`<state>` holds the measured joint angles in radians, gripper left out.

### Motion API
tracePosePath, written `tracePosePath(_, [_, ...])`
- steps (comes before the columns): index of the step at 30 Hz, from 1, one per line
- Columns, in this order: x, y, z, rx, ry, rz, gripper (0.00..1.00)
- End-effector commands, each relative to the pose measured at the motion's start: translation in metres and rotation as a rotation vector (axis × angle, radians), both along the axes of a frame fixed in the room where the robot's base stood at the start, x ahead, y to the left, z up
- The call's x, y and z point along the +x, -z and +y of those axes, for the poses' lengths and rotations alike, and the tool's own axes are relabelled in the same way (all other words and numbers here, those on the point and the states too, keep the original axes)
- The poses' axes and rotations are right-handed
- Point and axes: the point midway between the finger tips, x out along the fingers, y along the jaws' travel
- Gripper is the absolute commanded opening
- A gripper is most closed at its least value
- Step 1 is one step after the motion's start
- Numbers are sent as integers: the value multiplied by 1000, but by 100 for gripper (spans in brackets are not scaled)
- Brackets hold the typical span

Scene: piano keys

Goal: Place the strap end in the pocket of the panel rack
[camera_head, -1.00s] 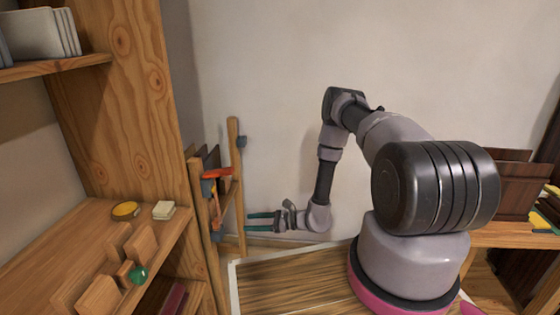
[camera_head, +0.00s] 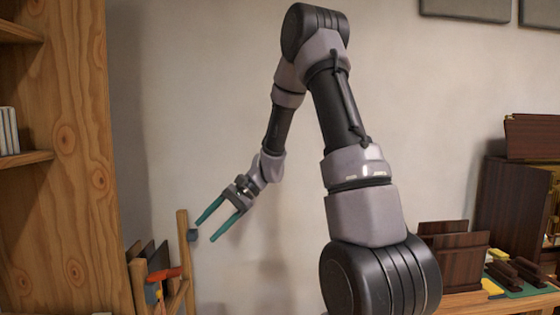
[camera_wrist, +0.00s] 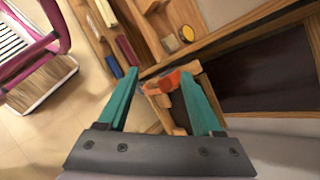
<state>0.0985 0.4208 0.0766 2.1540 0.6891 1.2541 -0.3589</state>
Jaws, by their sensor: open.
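The panel rack (camera_head: 183,260) is a wooden frame with upright posts and dark panels, at the lower left in the head view. A red-orange piece (camera_head: 163,273), possibly the strap, lies across its top; its end and the pocket cannot be made out. My gripper (camera_head: 206,231) has two teal fingers, open and empty, pointing down left beside the rack's taller post. In the wrist view the red-orange piece (camera_wrist: 170,81) and the rack (camera_wrist: 160,98) appear between and beyond my open fingers (camera_wrist: 159,74).
A tall wooden shelf (camera_head: 60,170) stands left of the rack. Dark wooden boxes (camera_head: 455,255) stand on a table at right.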

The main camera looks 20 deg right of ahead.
Motion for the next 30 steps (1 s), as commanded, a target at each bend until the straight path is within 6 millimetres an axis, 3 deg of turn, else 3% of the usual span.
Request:
tracePosePath(1, [-11,-22,-5,-49,-25,-58,67])
tracePosePath(6, [-48,-75,-27,-215,-90,-225,67])
tracePosePath(15, [-117,-149,-72,-507,-133,-543,67])
tracePosePath(24, [-174,-192,-112,-731,-105,-818,67])
tracePosePath(30, [-186,-200,-122,-782,-91,-881,67])
